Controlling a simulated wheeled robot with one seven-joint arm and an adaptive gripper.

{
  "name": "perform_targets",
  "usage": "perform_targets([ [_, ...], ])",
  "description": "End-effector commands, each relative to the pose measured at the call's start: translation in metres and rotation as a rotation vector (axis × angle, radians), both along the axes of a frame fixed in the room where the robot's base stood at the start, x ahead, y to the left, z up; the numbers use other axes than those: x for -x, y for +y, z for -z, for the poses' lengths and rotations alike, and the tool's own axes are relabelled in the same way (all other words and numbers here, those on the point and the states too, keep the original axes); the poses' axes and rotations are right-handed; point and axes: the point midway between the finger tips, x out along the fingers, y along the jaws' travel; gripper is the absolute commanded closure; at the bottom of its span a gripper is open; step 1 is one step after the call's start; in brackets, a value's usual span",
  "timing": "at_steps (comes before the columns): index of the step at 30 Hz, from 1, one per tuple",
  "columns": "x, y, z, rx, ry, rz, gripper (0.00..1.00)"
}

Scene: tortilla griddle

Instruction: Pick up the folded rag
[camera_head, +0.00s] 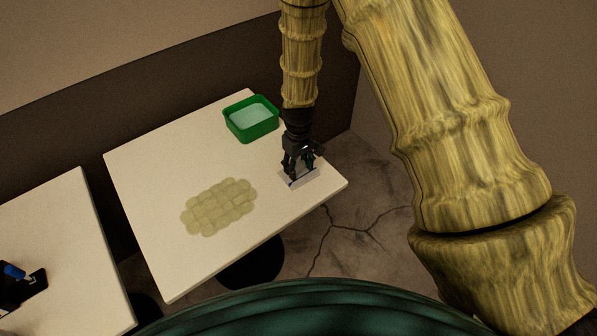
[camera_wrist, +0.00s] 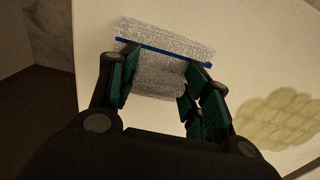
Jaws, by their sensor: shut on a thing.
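The folded rag (camera_head: 300,181) is a small pale grey piece with a blue stripe near the right corner of the table. It also shows in the wrist view (camera_wrist: 165,40), speckled grey with a blue line across it. My gripper (camera_head: 298,170) points down at it. In the wrist view my gripper (camera_wrist: 158,78) has its two fingers on either side of a bunched part of the rag and is shut on it. The far part of the rag spreads out beyond the fingertips. I cannot tell whether the rag is clear of the table.
A green tub (camera_head: 251,119) with pale contents stands at the table's back edge. A yellowish patterned patch (camera_head: 219,206) lies mid-table. The white table (camera_head: 160,160) is otherwise clear. A second table (camera_head: 60,235) at left holds a dark item with blue (camera_head: 20,280).

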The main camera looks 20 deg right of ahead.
Motion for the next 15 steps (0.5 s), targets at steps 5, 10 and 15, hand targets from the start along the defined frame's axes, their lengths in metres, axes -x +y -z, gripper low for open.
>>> perform_targets([
  [5,0.000,0.000,0.000,0.000,0.000,0.000,0.72],
  [10,0.000,0.000,-0.003,0.000,0.000,0.000,0.72],
  [15,-0.001,0.000,-0.014,0.000,-0.002,-0.001,0.72],
])
